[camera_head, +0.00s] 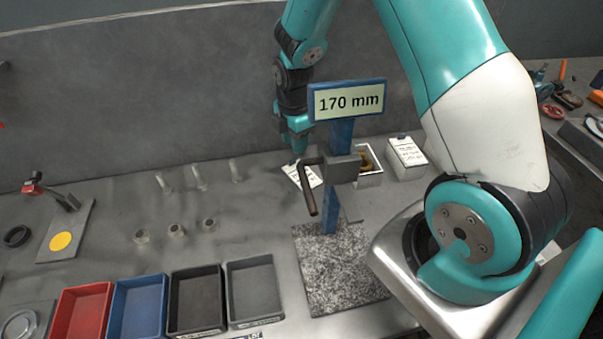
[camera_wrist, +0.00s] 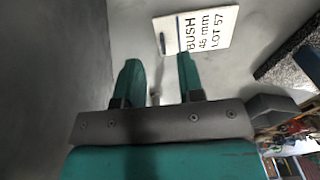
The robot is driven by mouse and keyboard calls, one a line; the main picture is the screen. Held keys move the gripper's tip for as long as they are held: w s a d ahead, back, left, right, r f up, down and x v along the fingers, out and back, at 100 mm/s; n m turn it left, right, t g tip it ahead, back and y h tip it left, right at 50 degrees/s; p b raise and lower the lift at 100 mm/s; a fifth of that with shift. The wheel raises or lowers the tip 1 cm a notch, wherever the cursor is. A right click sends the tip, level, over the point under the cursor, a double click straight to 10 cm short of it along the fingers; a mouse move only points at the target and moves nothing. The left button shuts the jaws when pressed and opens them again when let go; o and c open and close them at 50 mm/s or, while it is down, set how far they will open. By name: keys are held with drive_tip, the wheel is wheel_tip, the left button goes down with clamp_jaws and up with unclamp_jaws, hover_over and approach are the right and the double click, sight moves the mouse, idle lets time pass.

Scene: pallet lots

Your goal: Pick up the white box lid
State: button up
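A flat white lid (camera_head: 310,177) with printed text lies on the bench, left of an open white box (camera_head: 372,179) with brownish parts inside. In the wrist view the lid (camera_wrist: 205,30) reads "BUSH 45 mm LOT 57" and has a small dark bar near its left edge. My gripper (camera_head: 299,148) points down over the lid's far edge in the head view. In the wrist view my gripper (camera_wrist: 159,62) is open, its teal fingers apart with no lid between them. The lid lies beyond the fingertips, up and to the right; the height gap is hard to tell.
A closed white box (camera_head: 407,158) stands right of the open one. A gauge post with a "170 mm" display (camera_head: 346,101) rises from a speckled granite plate (camera_head: 318,265), close to my arm. Several trays, including a red one (camera_head: 82,313), line the front. The grey wall (camera_head: 130,100) is behind.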

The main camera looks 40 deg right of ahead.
wheel_tip(320, 180, down, 5)
drive_tip(key=shift+s+f+p, duration=0.1)
drive_tip(key=shift+f+p, duration=0.05)
drive_tip(key=shift+p, duration=0.45)
clamp_jaws()
